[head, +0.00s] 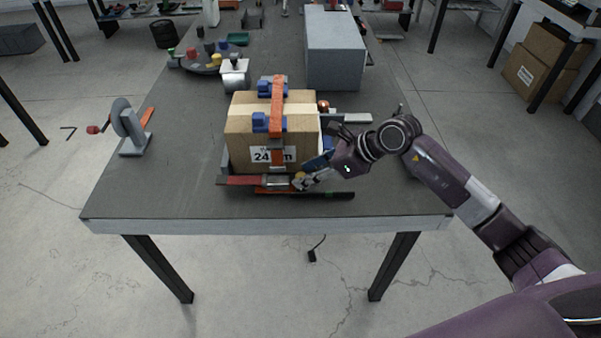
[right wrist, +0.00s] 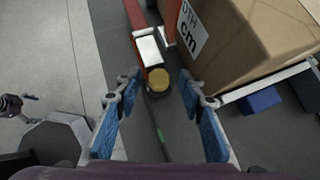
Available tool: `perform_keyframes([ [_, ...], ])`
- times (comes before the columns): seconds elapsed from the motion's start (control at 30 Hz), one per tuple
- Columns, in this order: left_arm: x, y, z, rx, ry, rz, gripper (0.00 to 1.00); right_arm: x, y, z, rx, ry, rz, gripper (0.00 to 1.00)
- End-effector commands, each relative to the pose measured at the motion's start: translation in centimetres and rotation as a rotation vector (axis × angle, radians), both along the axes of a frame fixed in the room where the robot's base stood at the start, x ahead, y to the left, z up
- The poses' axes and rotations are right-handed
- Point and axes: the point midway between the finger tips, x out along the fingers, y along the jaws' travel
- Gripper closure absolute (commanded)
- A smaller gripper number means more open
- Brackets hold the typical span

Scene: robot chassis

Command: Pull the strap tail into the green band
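A cardboard box (head: 244,132) stands on the grey table with an orange strap (head: 277,128) over its top and down its front. At its front foot lies a red strip (head: 240,181) with a silver buckle (right wrist: 150,49). A yellow knob (right wrist: 159,80) sits at the buckle's end. A dark strip (right wrist: 152,112), seemingly the strap tail, runs from there toward my right gripper; a small green mark (right wrist: 160,134) shows on it. My right gripper (right wrist: 158,90) is open, its blue-padded fingers apart on either side of the knob and dark strip. My left gripper does not show.
A grey box (head: 334,55) stands behind on the right. A grey stand (head: 129,128) and a round tray with coloured pieces (head: 205,62) are on the left. The table's front edge (head: 265,226) lies close; the table's left front is clear.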

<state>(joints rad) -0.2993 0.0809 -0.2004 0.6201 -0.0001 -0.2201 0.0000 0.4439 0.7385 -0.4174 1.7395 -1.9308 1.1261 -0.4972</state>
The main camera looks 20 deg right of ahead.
Motion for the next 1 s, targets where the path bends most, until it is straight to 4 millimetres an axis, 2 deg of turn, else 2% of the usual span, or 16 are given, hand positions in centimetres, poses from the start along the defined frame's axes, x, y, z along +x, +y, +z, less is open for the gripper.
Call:
perform_keyframes([
  [0.2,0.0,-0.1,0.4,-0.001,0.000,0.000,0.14,1.0,1.3,-1.5,0.002,0.001,0.001,0.64],
  [0.53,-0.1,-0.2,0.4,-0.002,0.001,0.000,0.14,1.1,1.4,-1.8,0.001,-0.001,0.000,0.65],
  [0.83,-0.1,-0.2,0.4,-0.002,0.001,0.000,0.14,1.1,1.4,-1.8,0.001,-0.001,0.000,0.98],
  [1.0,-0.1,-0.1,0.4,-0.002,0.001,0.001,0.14,1.1,1.4,-1.8,0.001,-0.001,0.000,1.00],
])
